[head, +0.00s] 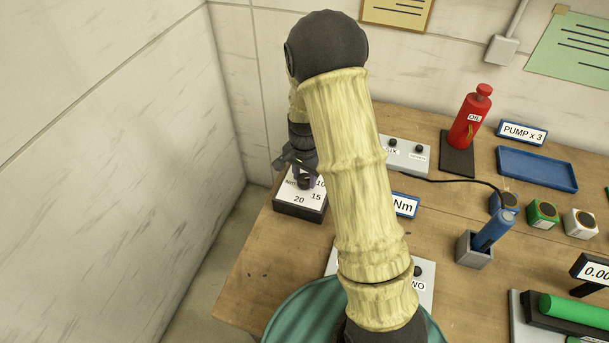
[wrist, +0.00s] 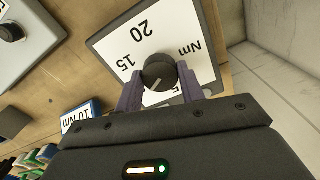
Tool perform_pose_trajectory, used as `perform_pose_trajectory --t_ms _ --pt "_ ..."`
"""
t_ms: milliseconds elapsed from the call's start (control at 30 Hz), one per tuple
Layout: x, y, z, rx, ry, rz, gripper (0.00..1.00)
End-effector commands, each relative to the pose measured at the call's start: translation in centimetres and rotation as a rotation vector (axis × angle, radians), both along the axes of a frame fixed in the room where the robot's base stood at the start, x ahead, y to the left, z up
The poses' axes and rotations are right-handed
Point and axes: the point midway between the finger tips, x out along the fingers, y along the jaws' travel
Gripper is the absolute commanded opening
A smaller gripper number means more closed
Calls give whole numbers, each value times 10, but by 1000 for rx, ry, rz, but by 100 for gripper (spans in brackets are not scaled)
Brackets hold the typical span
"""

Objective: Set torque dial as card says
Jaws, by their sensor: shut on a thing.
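The torque dial is a black knob (wrist: 160,72) on a white plate (wrist: 195,65) marked 5, 15, 20 and Nm in the wrist view. In the head view the plate (head: 290,201) tops a dark box and also shows a 10. My gripper (wrist: 159,84) has its purple fingers on both sides of the knob, shut on it. The knob's pale mark points down and slightly left in the wrist view; the number there is hidden by my gripper. The card (wrist: 82,116) reads 10 Nm; in the head view the card (head: 406,205) is partly behind my arm.
A grey box with small knobs (head: 405,153), a red oil bottle (head: 471,115) and a blue tray (head: 537,168) stand at the back. A blue-handled tool (head: 492,229) sits in a grey holder to the right. A wall is close on the left.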

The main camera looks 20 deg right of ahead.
Motion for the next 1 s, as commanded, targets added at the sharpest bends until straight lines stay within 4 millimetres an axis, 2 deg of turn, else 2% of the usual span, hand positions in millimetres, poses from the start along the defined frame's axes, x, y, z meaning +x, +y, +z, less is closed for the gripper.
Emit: perform_pose_trajectory --t_ms 200,233,333,733,867,1000 --pt "1 0 1 0 -3 1 16" --pt "1 0 1 0 -4 1 42" --pt "1 0 1 0 -3 2 60" --pt "1 0 5 0 -3 2 60" --pt "1 0 19 0 -5 4 60" --pt "2 0 42 0 -6 4 60"
